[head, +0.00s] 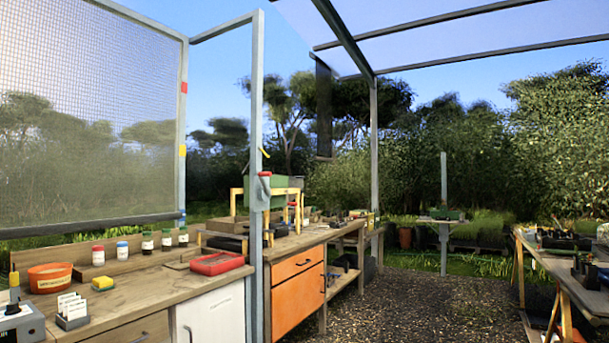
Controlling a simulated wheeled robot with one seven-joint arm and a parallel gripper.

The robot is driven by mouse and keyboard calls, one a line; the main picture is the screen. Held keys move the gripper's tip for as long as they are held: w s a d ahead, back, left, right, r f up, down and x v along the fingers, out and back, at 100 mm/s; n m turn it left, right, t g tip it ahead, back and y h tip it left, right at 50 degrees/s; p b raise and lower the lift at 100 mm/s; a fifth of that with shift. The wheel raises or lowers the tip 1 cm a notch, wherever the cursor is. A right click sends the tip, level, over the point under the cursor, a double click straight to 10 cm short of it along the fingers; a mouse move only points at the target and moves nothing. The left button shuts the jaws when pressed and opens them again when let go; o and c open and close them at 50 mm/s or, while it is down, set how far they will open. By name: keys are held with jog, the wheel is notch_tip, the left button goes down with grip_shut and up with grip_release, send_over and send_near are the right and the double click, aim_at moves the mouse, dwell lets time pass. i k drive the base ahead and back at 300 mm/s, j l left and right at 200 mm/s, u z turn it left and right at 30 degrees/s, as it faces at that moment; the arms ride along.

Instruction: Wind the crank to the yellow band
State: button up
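A mesh screen (90,120) hangs in a grey frame at the left. Its dark bottom bar (90,226) is low, with its right end about level with a blue band (182,215) on the frame post. A yellow band (182,150) is higher on that post, and a red band (183,87) is above it. My gripper is not in view.
A wooden bench (150,285) below the screen holds an orange pot (50,277), several jars, a yellow sponge (103,282) and a red tray (217,263). An orange cabinet (297,290) stands beyond the post. Gravel floor (420,305) is open between the benches.

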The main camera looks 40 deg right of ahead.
aim_at(265, 192)
jog(key=z, duration=1.3)
